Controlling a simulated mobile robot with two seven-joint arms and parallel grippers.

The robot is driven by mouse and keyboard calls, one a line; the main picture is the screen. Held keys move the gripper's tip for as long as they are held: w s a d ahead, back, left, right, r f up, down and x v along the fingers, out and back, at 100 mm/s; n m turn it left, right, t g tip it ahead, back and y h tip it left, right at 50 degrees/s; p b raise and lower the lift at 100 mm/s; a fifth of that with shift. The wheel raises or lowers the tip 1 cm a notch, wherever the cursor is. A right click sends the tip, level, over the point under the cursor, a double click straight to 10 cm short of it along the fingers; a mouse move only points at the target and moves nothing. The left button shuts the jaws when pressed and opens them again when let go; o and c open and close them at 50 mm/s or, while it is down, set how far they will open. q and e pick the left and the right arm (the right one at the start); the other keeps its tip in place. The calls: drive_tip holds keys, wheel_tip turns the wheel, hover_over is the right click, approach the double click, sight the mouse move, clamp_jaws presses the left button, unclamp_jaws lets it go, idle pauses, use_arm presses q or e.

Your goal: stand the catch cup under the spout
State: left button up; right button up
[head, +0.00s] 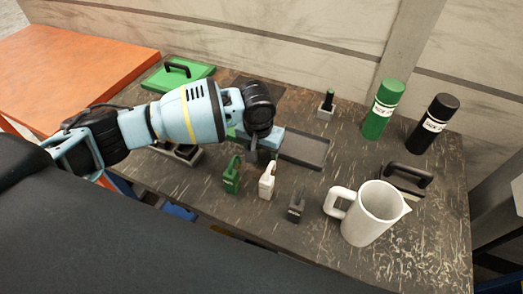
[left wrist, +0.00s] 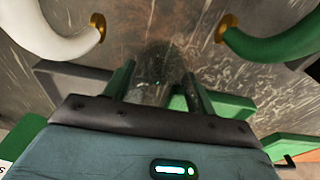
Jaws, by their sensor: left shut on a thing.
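My left gripper (head: 252,152) points down over the middle of the bench. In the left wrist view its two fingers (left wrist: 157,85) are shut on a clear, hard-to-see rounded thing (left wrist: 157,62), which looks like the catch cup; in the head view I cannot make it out. A green spout (head: 231,176) and a white spout (head: 267,182) stand just in front of the gripper, with a dark one (head: 296,207) to their right. In the left wrist view the white spout (left wrist: 62,38) and green spout (left wrist: 270,42) curve in from either side, with brass tips. Whether the cup touches the bench is unclear.
A white jug (head: 372,214) stands at the front right, near a black-handled thing (head: 405,175). Green (head: 383,110) and black (head: 434,123) bottles stand at the back right. A grey tray (head: 305,148) lies right of the gripper. A green handled lid (head: 180,75) lies back left.

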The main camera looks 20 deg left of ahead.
use_arm(q)
drive_tip(key=shift+f, duration=0.1)
drive_tip(key=o, duration=1)
drive_tip(key=shift+s+r+p, duration=0.25)
drive_tip(key=shift+r, duration=1.8)
drive_tip(key=shift+s+r+p, duration=0.25)
drive_tip(key=shift+r, duration=1.75)
drive_tip(key=shift+s+r+p, duration=0.25)
drive_tip(key=shift+r, duration=1.8)
use_arm(e)
drive_tip(key=shift+w+d+r+t, duration=0.2)
drive_tip(key=shift+w+r+t, duration=0.1)
drive_tip(key=shift+w+r, duration=0.65)
